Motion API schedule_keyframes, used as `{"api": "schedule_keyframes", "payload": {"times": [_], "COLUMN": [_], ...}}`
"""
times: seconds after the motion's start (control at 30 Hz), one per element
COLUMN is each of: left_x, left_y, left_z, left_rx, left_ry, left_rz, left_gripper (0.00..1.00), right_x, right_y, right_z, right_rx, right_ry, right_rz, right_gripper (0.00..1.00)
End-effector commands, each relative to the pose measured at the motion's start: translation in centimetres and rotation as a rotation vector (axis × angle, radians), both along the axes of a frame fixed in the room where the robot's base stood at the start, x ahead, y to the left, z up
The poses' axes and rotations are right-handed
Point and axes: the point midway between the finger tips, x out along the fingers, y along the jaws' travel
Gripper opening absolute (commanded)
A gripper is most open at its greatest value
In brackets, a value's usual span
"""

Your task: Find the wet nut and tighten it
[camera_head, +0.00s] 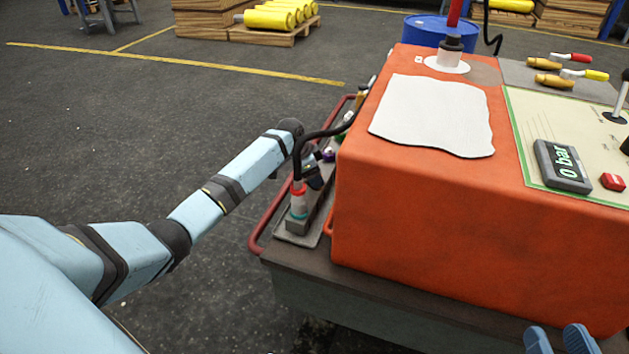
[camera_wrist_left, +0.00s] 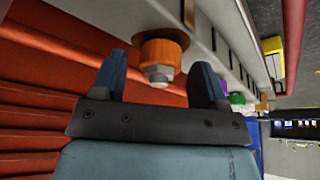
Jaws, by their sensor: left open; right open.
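My left gripper (camera_wrist_left: 160,80) is open in the left wrist view. An orange collar with a grey nut (camera_wrist_left: 160,62) sits between its two fingers, with gaps on both sides. Wetness on it cannot be told. Further along the same grey rail are a purple fitting (camera_wrist_left: 223,84), a green one (camera_wrist_left: 237,99) and a yellow-orange one (camera_wrist_left: 262,104). In the head view my left gripper (camera_head: 316,176) is low beside the orange block, near a red and teal fitting (camera_head: 298,203) and a purple one (camera_head: 328,156). My right gripper (camera_head: 560,341) is open and empty at the bottom right edge.
The orange block (camera_head: 430,205) carries a white cloth (camera_head: 433,115), a gauge reading 0 bar (camera_head: 562,166), a red button (camera_head: 612,181) and several hand tools (camera_head: 571,56). A red rail (camera_head: 262,225) and black hose (camera_head: 325,133) run beside the fittings. Floor on the left is clear.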

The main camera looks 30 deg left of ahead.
Motion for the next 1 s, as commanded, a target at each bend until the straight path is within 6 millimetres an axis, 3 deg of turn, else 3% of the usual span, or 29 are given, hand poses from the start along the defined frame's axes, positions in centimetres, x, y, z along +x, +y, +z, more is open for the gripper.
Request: {"api": "schedule_keyframes", "payload": {"times": [0.37,0.6,1.0], "left_x": [0.2,0.2,0.2], "left_y": [-0.2,-0.2,-0.1], "left_z": [-0.5,-0.5,-0.2], "left_rx": [0.001,0.0,0.0], "left_ry": [-0.001,0.0,0.002], "left_rz": [0.0,0.0,-0.07], "left_gripper": [0.67,0.18,0.18], "right_x": [0.1,0.1,-0.1], "right_y": [-0.1,-0.1,0.1], "right_z": [0.1,0.2,1.1], "right_rx": [-0.013,-0.01,0.016], "right_ry": [-0.021,-0.022,0.014], "right_rz": [0.0,0.0,0.006], "right_gripper": [0.43,0.43,0.43]}}
